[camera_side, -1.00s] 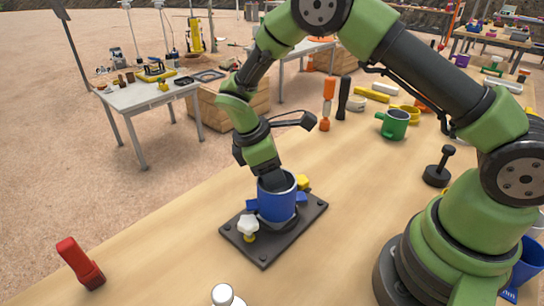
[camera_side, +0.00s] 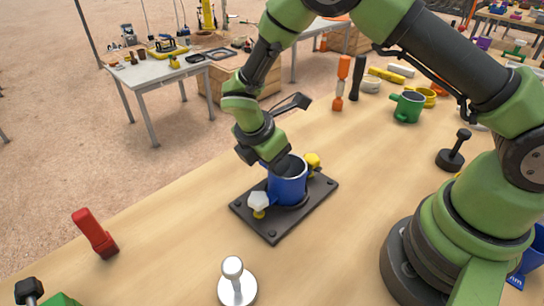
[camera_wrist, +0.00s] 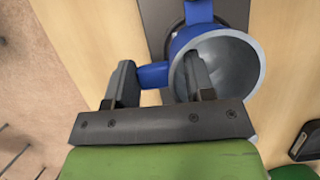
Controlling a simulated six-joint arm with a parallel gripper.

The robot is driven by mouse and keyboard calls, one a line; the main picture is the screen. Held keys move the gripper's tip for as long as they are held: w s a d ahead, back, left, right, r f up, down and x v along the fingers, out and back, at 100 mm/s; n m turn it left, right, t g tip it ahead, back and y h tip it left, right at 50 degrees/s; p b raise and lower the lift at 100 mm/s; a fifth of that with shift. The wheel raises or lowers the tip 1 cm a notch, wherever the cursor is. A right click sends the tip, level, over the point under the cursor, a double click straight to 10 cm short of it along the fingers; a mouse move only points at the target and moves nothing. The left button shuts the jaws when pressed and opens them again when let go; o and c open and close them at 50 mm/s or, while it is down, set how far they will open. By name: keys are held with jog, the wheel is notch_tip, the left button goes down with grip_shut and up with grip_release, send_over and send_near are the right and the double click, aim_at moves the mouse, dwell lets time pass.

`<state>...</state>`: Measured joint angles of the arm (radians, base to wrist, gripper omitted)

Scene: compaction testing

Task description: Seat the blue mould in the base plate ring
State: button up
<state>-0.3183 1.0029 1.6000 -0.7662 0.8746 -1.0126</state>
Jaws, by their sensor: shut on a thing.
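The blue mould (camera_side: 288,187) is an upright open cylinder with a pale rim, standing over the middle of the dark base plate (camera_side: 275,234) in the side view. It hides most of the ring, so I cannot tell if it is fully down. My gripper (camera_side: 272,160) is at its far left rim. In the wrist view my gripper (camera_wrist: 158,75) is shut on the mould (camera_wrist: 225,50): one finger is inside the opening, the other outside, with a blue side lug between them. A white knob (camera_side: 258,200) and yellow knob (camera_side: 312,160) flank the mould.
Bare wood surrounds the plate.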

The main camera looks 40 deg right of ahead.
jog(key=shift+f, duration=0.2)
jog(key=o, duration=1.2)
jog(key=v, duration=0.9)
jog(key=s+d+r+m+t+y, duration=0.1)
jog(key=s+d+r+m+y, duration=0.15)
jog(key=r+m, duration=0.35)
jog(key=s+d+r+m+t+y, duration=0.1)
jog(key=s+r+m, duration=0.25)
jog(key=r, duration=0.35)
jog(key=s+d+r+m+t+y, duration=0.1)
jog(key=s+r+m+t, duration=0.1)
jog(key=s+m, duration=0.4)
jog(key=s+d+r+m+t+y, duration=0.1)
jog(key=s+r+m+t+y, duration=0.1)
jog(key=s+m, duration=0.4)
jog(key=shift+s+r+t, duration=0.45)
jog(key=shift+s+t, duration=0.25)
